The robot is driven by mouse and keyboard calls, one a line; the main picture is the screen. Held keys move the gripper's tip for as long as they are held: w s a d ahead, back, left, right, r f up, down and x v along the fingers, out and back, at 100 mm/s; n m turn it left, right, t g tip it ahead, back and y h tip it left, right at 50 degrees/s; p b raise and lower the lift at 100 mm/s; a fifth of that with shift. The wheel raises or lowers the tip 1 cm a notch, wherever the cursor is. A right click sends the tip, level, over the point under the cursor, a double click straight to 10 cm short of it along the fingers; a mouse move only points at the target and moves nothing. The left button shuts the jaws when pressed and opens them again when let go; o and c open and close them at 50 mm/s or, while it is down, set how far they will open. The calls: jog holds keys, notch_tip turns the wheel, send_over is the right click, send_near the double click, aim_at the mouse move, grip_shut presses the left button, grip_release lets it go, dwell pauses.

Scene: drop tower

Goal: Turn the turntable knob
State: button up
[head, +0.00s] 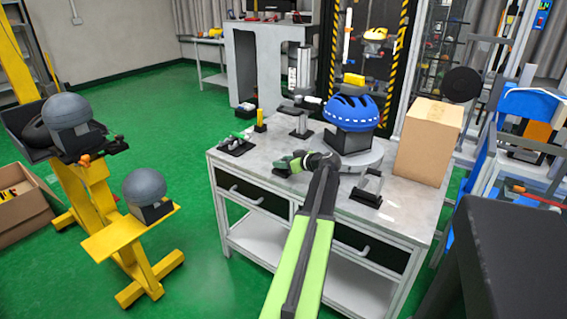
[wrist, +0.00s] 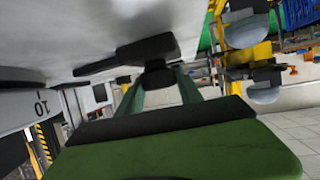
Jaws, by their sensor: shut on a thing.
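The turntable (head: 373,161) is a grey disc on the bench, in front of the cardboard box. A blue helmet (head: 352,110) sits on a dark block on top of it. In the wrist view, a pale disc edge marked "10" (wrist: 38,106) shows at the left. My gripper (head: 284,165) reaches over the bench, left of the turntable. In the wrist view, my gripper's two green fingers (wrist: 160,84) are shut on a black knob (wrist: 148,50) with a flat pointer-like arm toward the left. The knob is mostly hidden by my gripper in the head view.
A cardboard box (head: 428,142) stands right of the turntable. A small black-based stand (head: 368,190) is at the bench's front edge. A clamp stand (head: 301,118) and a small dark fixture (head: 236,145) are at the back left. Yellow stands with grey domes (head: 144,186) are at the left.

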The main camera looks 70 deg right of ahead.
jog(key=o, duration=1.4)
jog(key=shift+f, duration=0.1)
jog(key=shift+c, duration=0.2)
jog(key=p+v, duration=0.6)
jog(key=v, duration=1.1)
jog(key=shift+s+r+p, duration=0.2)
jog(key=shift+r+p, duration=0.05)
jog(key=shift+p, duration=0.1)
